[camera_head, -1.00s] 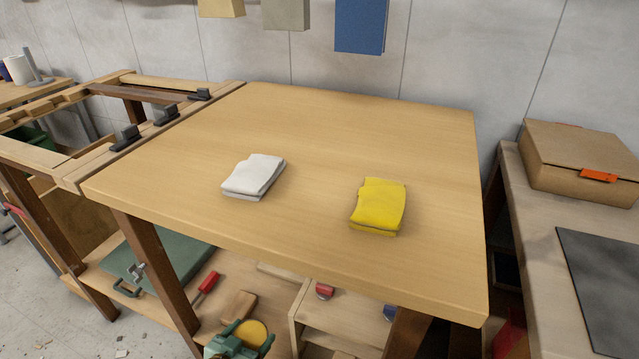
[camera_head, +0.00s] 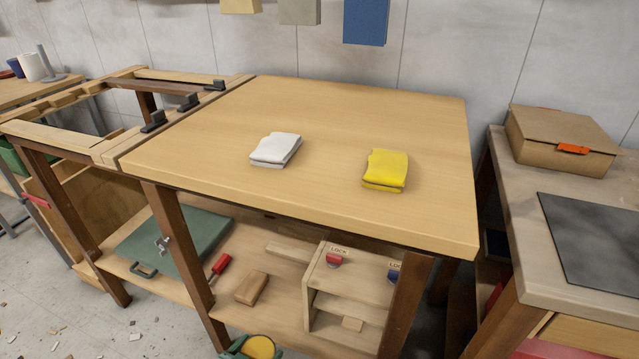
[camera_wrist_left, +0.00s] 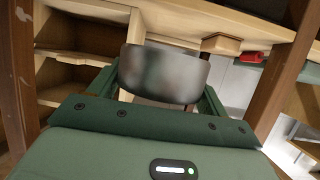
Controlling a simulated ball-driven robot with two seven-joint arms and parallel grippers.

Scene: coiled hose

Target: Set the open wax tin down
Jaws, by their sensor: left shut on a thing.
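The open wax tin (camera_head: 260,347) shows its round yellow wax at the bottom edge of the head view. My left gripper (camera_head: 250,350), green, is shut on it, low in front of the bench and partly cut off by the frame. In the left wrist view the tin is a dark grey metal cylinder (camera_wrist_left: 164,74) between the two green fingers; its top is not seen there. The bench top (camera_head: 330,120) carries a white folded cloth (camera_head: 276,150) and a yellow folded cloth (camera_head: 386,170). My right gripper is not in view.
The lower shelf holds a green case (camera_head: 172,240), a red-handled tool (camera_head: 220,266), a wooden block (camera_head: 251,288) and a wooden lock box (camera_head: 345,290). Dark bench legs (camera_head: 180,260) stand in front. A cardboard box (camera_head: 560,140) sits on the right bench. Most of the bench top is clear.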

